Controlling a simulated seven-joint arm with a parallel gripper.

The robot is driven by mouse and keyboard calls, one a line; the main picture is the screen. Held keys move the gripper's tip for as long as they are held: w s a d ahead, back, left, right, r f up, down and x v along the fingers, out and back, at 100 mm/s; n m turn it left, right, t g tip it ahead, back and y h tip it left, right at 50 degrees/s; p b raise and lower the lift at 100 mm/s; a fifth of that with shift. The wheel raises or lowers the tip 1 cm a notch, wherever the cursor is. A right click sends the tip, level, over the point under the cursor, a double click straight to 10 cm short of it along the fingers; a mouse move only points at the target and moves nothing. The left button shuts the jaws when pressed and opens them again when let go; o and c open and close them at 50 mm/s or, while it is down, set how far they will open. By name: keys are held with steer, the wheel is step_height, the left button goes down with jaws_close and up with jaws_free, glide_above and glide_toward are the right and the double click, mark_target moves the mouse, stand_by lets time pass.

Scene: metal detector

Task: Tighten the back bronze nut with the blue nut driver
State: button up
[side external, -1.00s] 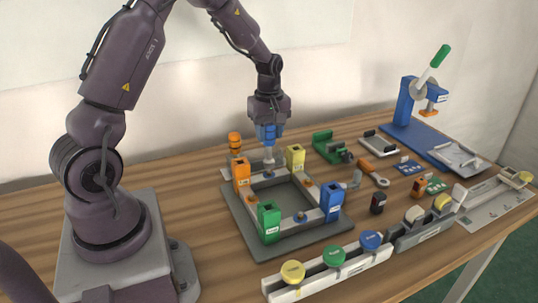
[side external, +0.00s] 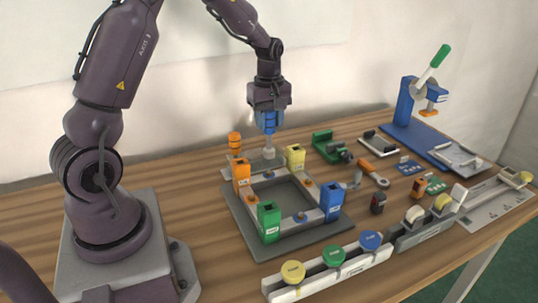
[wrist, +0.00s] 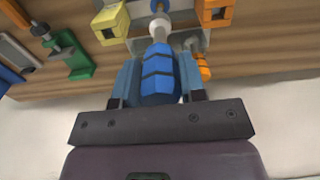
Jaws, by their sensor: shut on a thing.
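The blue nut driver (side external: 268,122) has a blue handle and a pale grey socket pointing down. My gripper (side external: 267,128) is shut on its handle, with a finger on either side in the wrist view (wrist: 160,82). The driver hangs upright above the back side of the square frame, between the orange and yellow corner blocks. The back bronze nut (side external: 268,174) sits on that back bar, below the socket; a small gap appears between them. In the wrist view the nut (wrist: 160,5) shows partly at the top edge, beyond the socket tip.
The grey base plate (side external: 245,228) carries orange (side external: 242,176), yellow (side external: 295,158), green (side external: 269,222) and blue (side external: 331,202) corner blocks. An orange-handled tool (side external: 235,143) stands behind it. A green clamp (side external: 328,147) and a blue press (side external: 405,105) stand to the right.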

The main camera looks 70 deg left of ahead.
steer(key=shift+r, duration=2.15)
steer(key=shift+f, duration=0.1)
